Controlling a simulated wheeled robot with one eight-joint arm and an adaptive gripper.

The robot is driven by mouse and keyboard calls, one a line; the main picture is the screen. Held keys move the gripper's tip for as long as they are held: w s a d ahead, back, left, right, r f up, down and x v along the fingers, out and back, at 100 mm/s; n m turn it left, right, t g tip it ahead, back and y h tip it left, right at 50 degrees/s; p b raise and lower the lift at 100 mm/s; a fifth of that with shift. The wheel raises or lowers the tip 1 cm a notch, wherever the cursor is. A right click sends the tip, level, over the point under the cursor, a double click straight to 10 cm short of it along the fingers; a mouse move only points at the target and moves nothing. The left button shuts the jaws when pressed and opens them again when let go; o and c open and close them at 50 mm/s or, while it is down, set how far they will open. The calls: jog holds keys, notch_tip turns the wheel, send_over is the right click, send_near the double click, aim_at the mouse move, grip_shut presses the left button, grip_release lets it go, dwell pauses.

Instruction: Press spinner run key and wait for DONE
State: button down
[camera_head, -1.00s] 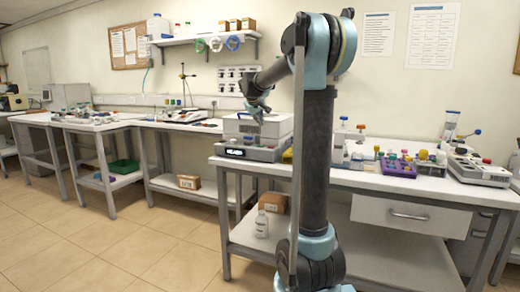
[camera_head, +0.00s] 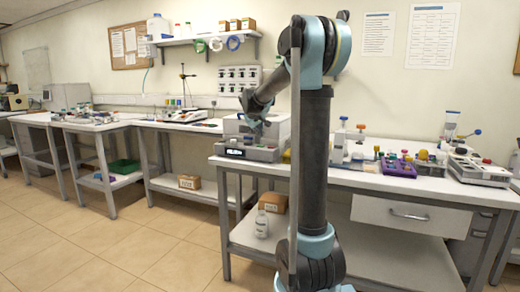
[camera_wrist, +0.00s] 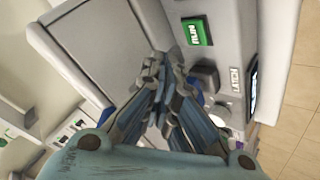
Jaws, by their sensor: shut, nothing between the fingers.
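The spinner (camera_head: 272,154) is a white and grey box on the front bench, with a small dark display (camera_head: 235,151) on its front whose text is too small to read. In the wrist view, the green RUN key (camera_wrist: 197,31) sits on the spinner's grey panel, with a LATCH label (camera_wrist: 236,82) and a dark round knob beside it. My gripper (camera_wrist: 162,58) is shut and empty. Its fingertips appear below and left of the RUN key in the wrist view; contact is not visible. The head view shows my gripper (camera_head: 257,121) over the spinner. The display is nearly edge-on in the wrist view.
Right of my arm on the bench stand bottles, a purple rack (camera_head: 398,167) with coloured caps and a grey instrument (camera_head: 480,171). A white bottle (camera_head: 261,224) and a cardboard box are on the lower shelf. The floor in front is clear.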

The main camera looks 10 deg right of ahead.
aim_at(259, 146)
jog(key=shift+f, duration=1.35)
jog(key=shift+f, duration=0.15)
dwell(0.4)
jog(key=shift+s+f, duration=0.1)
jog(key=shift+f, duration=0.1)
